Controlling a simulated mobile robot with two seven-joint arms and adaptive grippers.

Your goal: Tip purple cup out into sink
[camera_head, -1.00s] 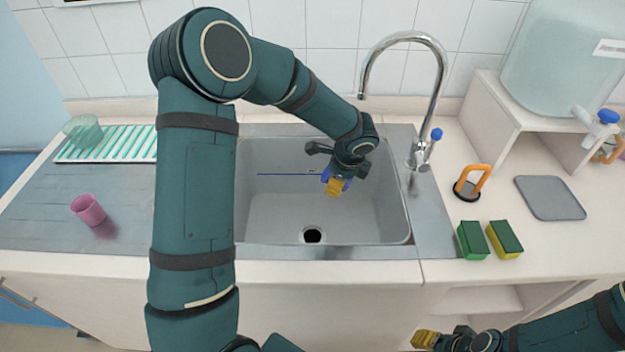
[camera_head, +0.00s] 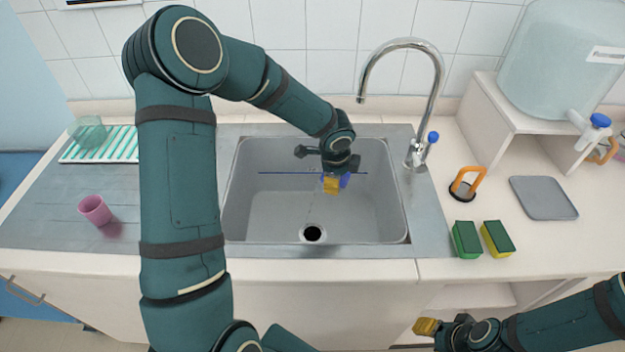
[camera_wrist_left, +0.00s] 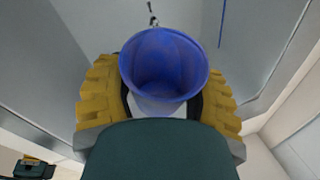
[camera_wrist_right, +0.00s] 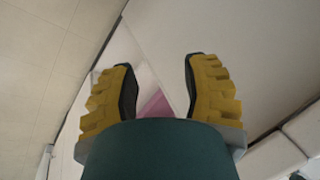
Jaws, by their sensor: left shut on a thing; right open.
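No cup looks plainly purple. A blue cup (camera_wrist_left: 165,65) is between the fingers of my left gripper (camera_head: 335,184), which is shut on it. It is over the sink (camera_head: 270,215), and only a bit of the cup (camera_head: 345,180) shows beside the finger in the head view. In the left wrist view I look into its open mouth; its contents cannot be made out. A pink cup (camera_head: 95,210) sits tilted-looking on the left drainboard, with a pink patch beside it. My right gripper (camera_wrist_right: 155,85) is open and empty, low in front of the counter.
A tap (camera_head: 430,100) rises behind the sink's right side. A thin blue line (camera_head: 280,173) crosses the sink. Two sponges (camera_head: 466,240), an orange-handled item (camera_head: 465,185) and a grey pad (camera_head: 543,197) lie at right.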

